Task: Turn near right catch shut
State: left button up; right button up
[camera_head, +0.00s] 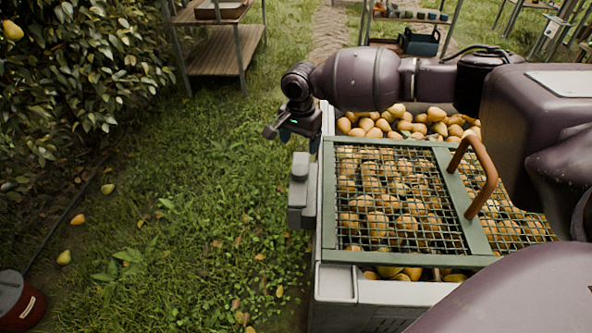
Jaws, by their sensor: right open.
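A pale grey crate (337,283) full of yellow-orange pears stands on the right. A green-framed mesh lid (430,257) with a curved brown handle (486,178) lies over the pears, leaving some bare at the far end. A grey block-like fitting (300,203) sits on the crate's left side; I cannot tell whether it is a catch. I cannot make out the near right catch; my arm covers the crate's right part. My right gripper (291,138) is open and empty, beyond the fitting at the crate's far left corner. My left gripper is out of view.
Leafy pear bushes (75,65) fill the upper left. Fallen pears lie on the grass near a red bucket (20,302). A wooden shelf stand (222,52) and another rack with a dark blue bag (419,42) stand behind.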

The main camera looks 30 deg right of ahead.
aim_at(299, 169)
jog(key=shift+f, duration=0.25)
notch_tip(299, 169, down, 9)
jog(key=b, duration=0.3)
jog(key=shift+f+b, duration=0.3)
jog(key=shift+f, duration=0.25)
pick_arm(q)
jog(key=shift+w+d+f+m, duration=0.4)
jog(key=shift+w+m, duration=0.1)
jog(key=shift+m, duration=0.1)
